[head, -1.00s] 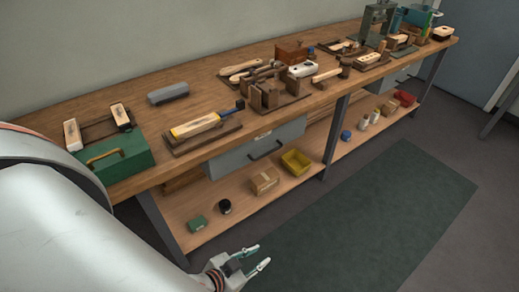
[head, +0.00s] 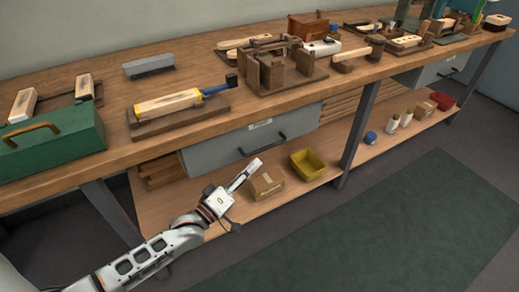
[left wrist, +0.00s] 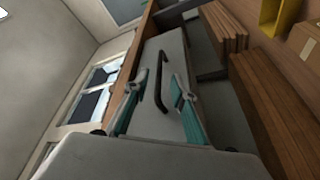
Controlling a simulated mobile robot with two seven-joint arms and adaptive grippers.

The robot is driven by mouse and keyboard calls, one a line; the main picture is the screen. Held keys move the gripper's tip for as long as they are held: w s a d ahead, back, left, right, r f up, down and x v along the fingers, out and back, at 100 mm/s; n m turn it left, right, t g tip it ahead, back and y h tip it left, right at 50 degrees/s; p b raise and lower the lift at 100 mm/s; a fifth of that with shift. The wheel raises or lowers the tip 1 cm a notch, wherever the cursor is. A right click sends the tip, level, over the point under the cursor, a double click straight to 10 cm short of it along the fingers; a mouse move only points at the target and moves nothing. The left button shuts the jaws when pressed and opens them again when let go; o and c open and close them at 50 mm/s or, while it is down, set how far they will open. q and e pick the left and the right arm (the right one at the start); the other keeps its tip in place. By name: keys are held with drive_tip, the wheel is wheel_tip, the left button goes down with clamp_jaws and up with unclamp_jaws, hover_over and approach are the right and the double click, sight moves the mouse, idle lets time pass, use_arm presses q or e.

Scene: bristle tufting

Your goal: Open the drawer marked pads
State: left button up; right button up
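A grey drawer (head: 212,157) hangs under the near part of the workbench, with a dark bar handle (head: 262,149) and a small pale label (head: 261,124) too small to read. It looks shut. A second grey drawer (head: 428,77) with a handle sits farther right; its marking cannot be read either. My left gripper (head: 250,196) is open and empty, in front of and below the near drawer's handle. In the left wrist view, a dark handle (left wrist: 160,80) on a grey front (left wrist: 165,48) appears between the spread fingers (left wrist: 159,78), apparently apart from them. My right gripper is not in view.
A lower shelf holds a cardboard box (head: 264,186) and a yellow bin (head: 313,164) close to my left gripper. A bench leg (head: 358,125) stands to the right. A green toolbox (head: 50,143) and brush blocks are on the benchtop. The green floor mat (head: 400,220) is clear.

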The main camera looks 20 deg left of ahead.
sight(265, 148)
use_arm(q)
drive_tip(key=x, duration=0.2)
drive_tip(key=b+x, duration=0.1)
drive_tip(key=x, duration=0.2)
drive_tip(key=a+x, duration=0.1)
drive_tip(key=x, duration=0.1)
drive_tip(key=shift+w+r, duration=0.15)
drive_tip(key=shift+w, duration=0.15)
drive_tip(key=shift+w+d+r, duration=0.1)
drive_tip(key=shift+w, duration=0.15)
drive_tip(key=shift+w+r, duration=0.1)
drive_tip(key=shift+w, duration=0.05)
drive_tip(key=c, duration=0.6)
clamp_jaws()
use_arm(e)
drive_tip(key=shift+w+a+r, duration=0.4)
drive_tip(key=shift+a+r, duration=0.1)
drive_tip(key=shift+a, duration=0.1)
